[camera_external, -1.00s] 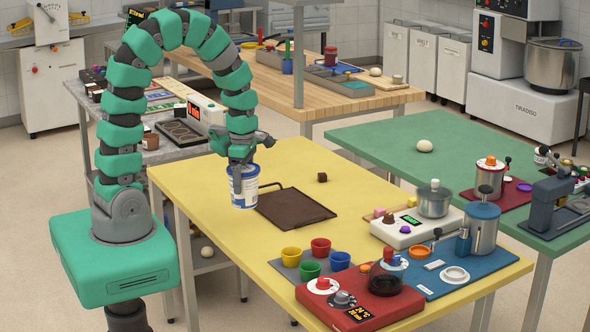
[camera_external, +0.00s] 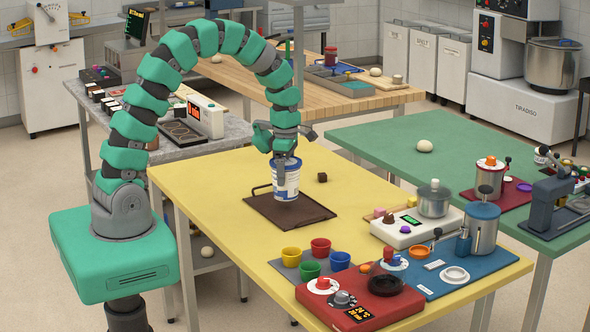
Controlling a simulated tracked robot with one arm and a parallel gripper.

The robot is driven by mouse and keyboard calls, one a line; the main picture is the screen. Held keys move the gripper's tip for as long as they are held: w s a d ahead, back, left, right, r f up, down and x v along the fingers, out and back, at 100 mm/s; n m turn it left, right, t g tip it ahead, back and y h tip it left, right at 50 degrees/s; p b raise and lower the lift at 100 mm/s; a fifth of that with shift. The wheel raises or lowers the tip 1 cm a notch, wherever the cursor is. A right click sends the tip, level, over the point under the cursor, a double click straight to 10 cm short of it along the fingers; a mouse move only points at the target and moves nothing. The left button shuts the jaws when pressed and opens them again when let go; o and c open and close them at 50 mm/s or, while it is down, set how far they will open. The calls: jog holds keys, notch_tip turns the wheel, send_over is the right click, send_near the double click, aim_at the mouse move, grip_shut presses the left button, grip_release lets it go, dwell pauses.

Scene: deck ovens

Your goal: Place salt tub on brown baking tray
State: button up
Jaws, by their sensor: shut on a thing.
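The salt tub (camera_external: 286,183) is a white and blue tub, upright over the brown baking tray (camera_external: 309,214). My gripper (camera_external: 285,160) is shut on the top of the tub from above. The tub's base shows against the middle of the tray; I cannot tell whether it touches the tray or hangs just above it. The tray is dark brown and flat, with a thin handle loop at its left, and lies on the yellow table (camera_external: 225,215). The tub hides part of the tray's middle and back edge.
A white scale (camera_external: 414,228) with a pot is at the right. The table's left part is clear.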

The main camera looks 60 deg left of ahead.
jog(key=shift+w+a+f, duration=0.1)
jog(key=shift+w, duration=0.5)
jog(key=shift+f, duration=1.65)
jog(key=shift+f, duration=0.1)
jog(key=o, duration=1.4)
jog(key=shift+c, duration=0.2)
notch_tip(320, 180, up, 12)
jog(key=shift+s+r, duration=0.1)
jog(key=shift+r, duration=0.1)
